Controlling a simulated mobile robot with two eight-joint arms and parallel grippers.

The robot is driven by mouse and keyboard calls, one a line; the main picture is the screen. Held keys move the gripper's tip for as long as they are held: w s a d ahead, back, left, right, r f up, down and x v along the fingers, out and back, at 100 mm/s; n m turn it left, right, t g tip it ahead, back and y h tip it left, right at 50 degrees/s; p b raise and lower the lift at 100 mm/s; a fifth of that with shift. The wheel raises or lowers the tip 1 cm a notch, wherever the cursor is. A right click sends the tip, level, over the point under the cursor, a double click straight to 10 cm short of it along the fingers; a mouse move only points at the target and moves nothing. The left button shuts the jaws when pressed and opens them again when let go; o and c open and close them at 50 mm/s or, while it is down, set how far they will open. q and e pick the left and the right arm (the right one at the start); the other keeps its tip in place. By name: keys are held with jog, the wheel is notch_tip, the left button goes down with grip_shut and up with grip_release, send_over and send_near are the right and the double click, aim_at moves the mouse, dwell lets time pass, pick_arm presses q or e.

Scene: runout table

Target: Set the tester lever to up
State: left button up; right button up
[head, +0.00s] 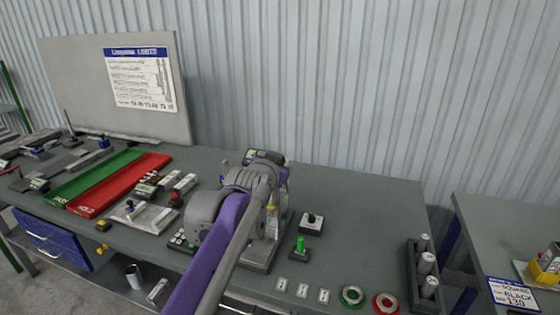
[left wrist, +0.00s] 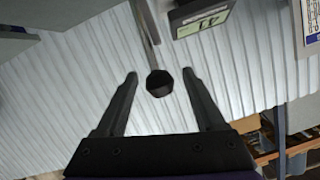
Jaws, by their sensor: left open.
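In the left wrist view, the tester lever is a thin grey rod (left wrist: 148,22) ending in a dark faceted knob (left wrist: 159,83). My left gripper (left wrist: 160,74) is open, with one finger on each side of the knob and visible gaps to both. The tester's display (left wrist: 206,18) reads upside down beside the rod. In the head view, my left arm covers most of the tester; its grey base (head: 259,257) and top display (head: 264,157) show. The lever and my left gripper's fingers cannot be made out clearly there. My right gripper is not in view.
A green tray (head: 93,180) and a red tray (head: 118,187) lie left. Rings and a rack of cylinders (head: 411,280) lie farther right. The bench's back right is clear.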

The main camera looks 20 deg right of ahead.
pick_arm(q)
jog(key=v, duration=1)
jog(key=shift+s, duration=0.2)
jog(key=shift+a, duration=0.1)
jog(key=s+a+f+n+g+y, duration=0.25)
jog(key=s+a+f, duration=0.55)
jog(key=a+f, duration=0.4)
jog(key=s+a+f+n+g+y, duration=0.2)
jog(key=s+a+f+n+y, duration=0.2)
jog(key=s+a+f, duration=0.65)
jog(key=s+a+f+n+g, duration=0.2)
jog(key=s+a+f+g, duration=0.1)
jog(key=s+a+f, duration=0.5)
notch_tip(320, 180, down, 4)
jog(key=shift+s+r+n+y+p, duration=0.25)
jog(key=shift+s+n+y+p, duration=0.15)
jog(key=shift+s, duration=0.5)
